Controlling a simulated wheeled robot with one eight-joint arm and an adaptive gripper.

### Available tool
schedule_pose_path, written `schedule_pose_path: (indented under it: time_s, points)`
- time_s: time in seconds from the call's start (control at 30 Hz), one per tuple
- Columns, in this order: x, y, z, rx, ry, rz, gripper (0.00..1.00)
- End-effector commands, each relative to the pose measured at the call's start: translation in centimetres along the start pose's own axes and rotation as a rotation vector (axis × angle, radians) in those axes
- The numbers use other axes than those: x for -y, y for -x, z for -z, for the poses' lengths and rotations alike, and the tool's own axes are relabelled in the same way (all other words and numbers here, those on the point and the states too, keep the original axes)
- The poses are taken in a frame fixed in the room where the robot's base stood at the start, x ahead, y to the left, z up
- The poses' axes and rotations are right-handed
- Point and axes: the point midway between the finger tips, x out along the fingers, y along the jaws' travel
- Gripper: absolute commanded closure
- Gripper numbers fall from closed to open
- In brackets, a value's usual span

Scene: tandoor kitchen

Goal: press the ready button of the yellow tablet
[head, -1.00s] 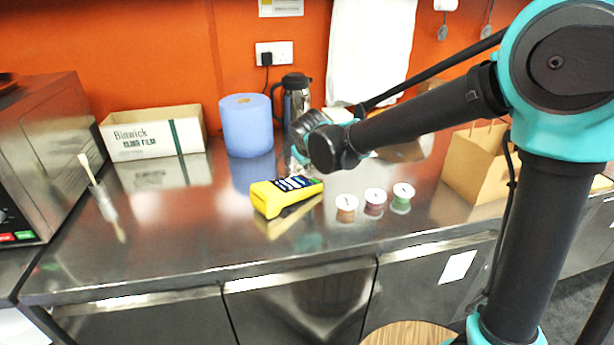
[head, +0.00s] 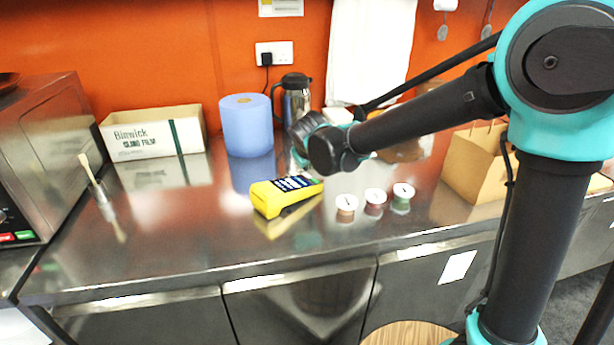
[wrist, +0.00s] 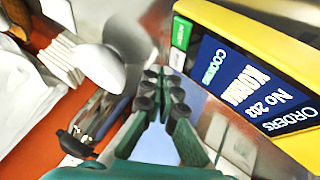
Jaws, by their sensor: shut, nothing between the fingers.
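The yellow tablet (head: 266,199) lies tilted on the steel counter, its dark screen facing up. In the wrist view the tablet (wrist: 235,28) fills the upper right. Its screen (wrist: 245,85) shows "ORDERS No 203" and "COOKING". A green button (wrist: 181,33) sits at the screen's end nearest my fingers. My gripper (wrist: 163,88) is shut and empty, its fingertips beside that end of the tablet. I see no clear contact with the button. In the head view my wrist hides most of the gripper, just above the tablet's right end.
Three small white-lidded jars (head: 374,197) stand just right of the tablet. Behind are a blue paper roll (head: 246,126), a steel flask (head: 294,98) and a film box (head: 153,133). A paper bag (head: 470,166) stands at right.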

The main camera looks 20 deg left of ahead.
Motion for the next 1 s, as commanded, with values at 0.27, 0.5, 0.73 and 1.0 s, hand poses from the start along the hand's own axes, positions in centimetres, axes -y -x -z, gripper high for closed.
schedule_pose_path:
  time_s: [0.27, 0.5, 0.73, 1.0]
  points:
    - [0.0, 0.0, 0.0, 0.0, 0.0, 0.0, 1.0]
    - [0.02, -0.03, -0.01, 0.0, 0.0, 0.0, 1.0]
    - [0.34, -0.47, -0.3, 0.0, 0.0, 0.0, 1.0]
    - [0.43, -0.58, -0.42, 0.0, 0.0, 0.0, 1.0]
